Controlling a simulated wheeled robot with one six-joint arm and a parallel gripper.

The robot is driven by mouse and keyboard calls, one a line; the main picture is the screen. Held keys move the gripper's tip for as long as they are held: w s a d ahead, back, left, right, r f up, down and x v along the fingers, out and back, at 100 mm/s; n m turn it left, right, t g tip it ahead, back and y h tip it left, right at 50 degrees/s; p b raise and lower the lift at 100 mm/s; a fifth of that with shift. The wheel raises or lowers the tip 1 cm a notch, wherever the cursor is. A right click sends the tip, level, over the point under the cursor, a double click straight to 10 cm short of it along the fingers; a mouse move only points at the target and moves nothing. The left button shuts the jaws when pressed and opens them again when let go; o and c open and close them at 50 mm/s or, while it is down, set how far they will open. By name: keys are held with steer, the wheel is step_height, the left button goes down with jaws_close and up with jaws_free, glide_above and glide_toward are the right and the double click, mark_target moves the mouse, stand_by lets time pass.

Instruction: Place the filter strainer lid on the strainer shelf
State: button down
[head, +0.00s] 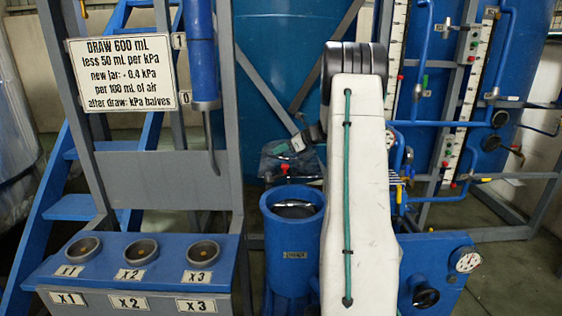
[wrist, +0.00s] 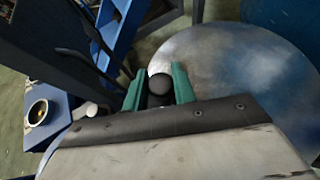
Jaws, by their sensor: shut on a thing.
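In the wrist view the green fingers of my gripper (wrist: 158,88) are closed around a round black knob. A broad grey metal disc (wrist: 245,75), apparently the filter strainer lid, lies just beyond the knob and fills the right side. In the head view my gripper (head: 292,144) is small and partly behind my white arm, with a dark glossy shape below it, above and behind the strainer. The blue cylindrical strainer (head: 291,240) stands upright with its top open, and my arm hides its right edge. I cannot pick out the strainer shelf.
A blue bench (head: 130,260) with sockets marked X1, X2 and X3 is at left, under a grey frame with a sign (head: 122,73). Blue stairs (head: 73,206) are behind it. A blue box with a gauge (head: 467,261) stands right of my arm. Large blue tanks (head: 280,60) are behind.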

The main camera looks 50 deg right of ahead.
step_height(320, 180, down, 5)
steer(key=shift+r, duration=0.1)
steer(key=c, duration=1.4)
jaws_free()
steer(key=shift+s, duration=0.1)
